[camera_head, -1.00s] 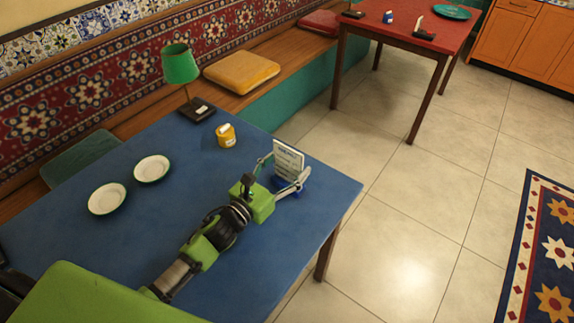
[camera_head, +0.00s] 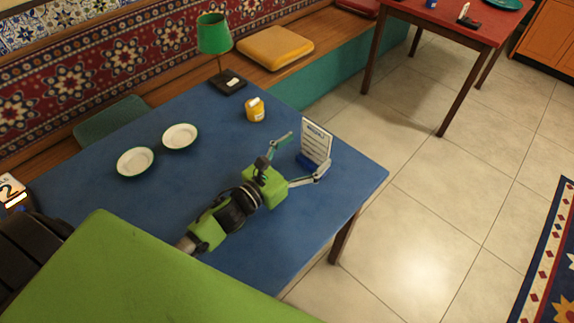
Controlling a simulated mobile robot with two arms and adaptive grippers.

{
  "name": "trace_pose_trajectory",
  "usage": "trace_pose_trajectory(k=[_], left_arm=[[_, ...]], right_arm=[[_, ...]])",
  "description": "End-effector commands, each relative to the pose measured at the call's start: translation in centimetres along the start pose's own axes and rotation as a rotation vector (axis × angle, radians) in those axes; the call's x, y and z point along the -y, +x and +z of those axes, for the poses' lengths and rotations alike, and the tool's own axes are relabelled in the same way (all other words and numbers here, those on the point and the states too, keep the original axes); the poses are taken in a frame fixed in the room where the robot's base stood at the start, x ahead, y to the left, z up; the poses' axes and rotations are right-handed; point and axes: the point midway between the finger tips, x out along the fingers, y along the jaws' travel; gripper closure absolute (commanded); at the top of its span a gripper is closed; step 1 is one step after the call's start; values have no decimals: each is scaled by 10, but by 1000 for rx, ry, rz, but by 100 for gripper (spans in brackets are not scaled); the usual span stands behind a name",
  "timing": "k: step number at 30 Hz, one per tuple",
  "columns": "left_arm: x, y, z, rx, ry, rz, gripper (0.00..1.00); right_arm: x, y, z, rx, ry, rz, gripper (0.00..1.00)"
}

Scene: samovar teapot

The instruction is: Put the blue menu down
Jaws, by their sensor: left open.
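The menu, a white printed card (camera_head: 317,141) in a blue base (camera_head: 311,164), stands upright on the blue table (camera_head: 225,125) near its right corner. My left gripper (camera_head: 306,156) is open. Its two fingers are spread and point toward the menu, one to the left of the card and one in front of its base. I cannot tell whether either finger touches it. My right gripper is not in view.
Two white plates with green rims (camera_head: 135,161) (camera_head: 180,136) lie on the table's left part. A yellow pot (camera_head: 255,110) and a green lamp (camera_head: 214,34) stand toward the back. A red table (camera_head: 455,28) is beyond, across open tiled floor.

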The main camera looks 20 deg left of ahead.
Motion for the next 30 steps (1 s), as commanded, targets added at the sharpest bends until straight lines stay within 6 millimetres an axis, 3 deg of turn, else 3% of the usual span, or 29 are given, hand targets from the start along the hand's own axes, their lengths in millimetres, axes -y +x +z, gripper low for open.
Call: trace_pose_trajectory(k=[6, 12, 18, 30], left_arm=[[0, -46, -3, -3, -1, 1, 19], [0, -73, -2, -1, -1, 1, 19], [0, -84, -1, -1, -1, 1, 19], [0, -84, 0, 0, 0, 1, 19]], right_arm=[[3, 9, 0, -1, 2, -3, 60], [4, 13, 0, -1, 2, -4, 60], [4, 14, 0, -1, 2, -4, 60], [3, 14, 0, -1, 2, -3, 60]])
